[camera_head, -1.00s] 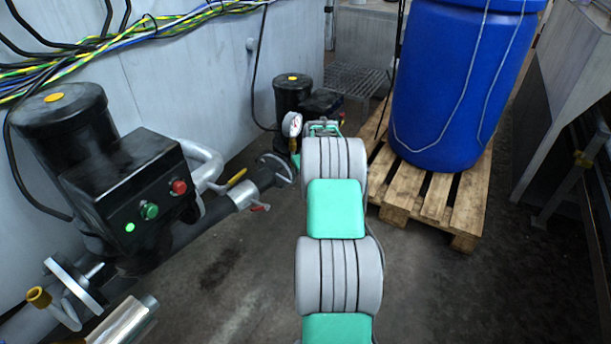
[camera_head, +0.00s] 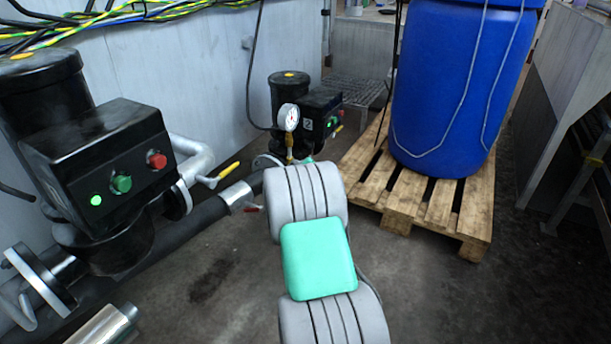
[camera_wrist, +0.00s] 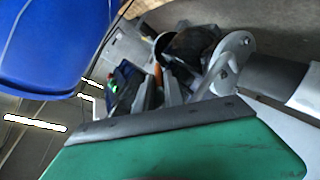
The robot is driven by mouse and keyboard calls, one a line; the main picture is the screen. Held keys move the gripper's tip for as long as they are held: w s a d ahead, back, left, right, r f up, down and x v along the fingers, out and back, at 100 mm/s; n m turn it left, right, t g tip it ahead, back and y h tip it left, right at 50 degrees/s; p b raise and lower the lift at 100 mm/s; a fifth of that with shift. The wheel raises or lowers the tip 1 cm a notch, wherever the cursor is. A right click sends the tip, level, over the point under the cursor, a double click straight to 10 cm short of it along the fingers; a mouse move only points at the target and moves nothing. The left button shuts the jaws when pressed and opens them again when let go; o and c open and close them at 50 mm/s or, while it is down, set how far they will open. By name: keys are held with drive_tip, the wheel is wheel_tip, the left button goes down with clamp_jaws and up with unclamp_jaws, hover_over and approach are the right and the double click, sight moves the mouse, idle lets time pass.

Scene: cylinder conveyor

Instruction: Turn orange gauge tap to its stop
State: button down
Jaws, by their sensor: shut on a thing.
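The pressure gauge (camera_head: 289,117) has a round white dial and stands on a brass stem by the far pump in the head view. In the wrist view a small orange piece, the orange gauge tap (camera_wrist: 158,74), shows between the grey fingers of my gripper (camera_wrist: 157,88). My gripper is shut on it. My arm hides the tap and nearly all of my gripper in the head view. How far the tap is turned cannot be told.
A far black pump (camera_head: 290,95) stands behind the gauge. A near pump with a black control box (camera_head: 100,160) and a yellow-handled valve (camera_head: 229,170) are at left. A blue barrel (camera_head: 455,90) stands on a wooden pallet (camera_head: 400,205) at right.

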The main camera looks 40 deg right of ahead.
drive_tip(key=t+h, duration=0.1)
drive_tip(key=n+t+h, duration=0.1)
drive_tip(key=h, duration=0.1)
drive_tip(key=shift+w+r, duration=0.1)
drive_tip(key=shift+r, duration=0.2)
drive_tip(key=shift+d+r+n+t+h, duration=0.1)
drive_tip(key=shift+r+n+t+h, duration=0.35)
drive_tip(key=shift+t+h, duration=0.5)
drive_tip(key=c, duration=1.5)
unclamp_jaws()
drive_tip(key=shift+o, duration=0.2)
drive_tip(key=v, duration=0.7)
drive_tip(key=shift+s+a+f, duration=0.15)
drive_tip(key=shift+s+a, duration=0.1)
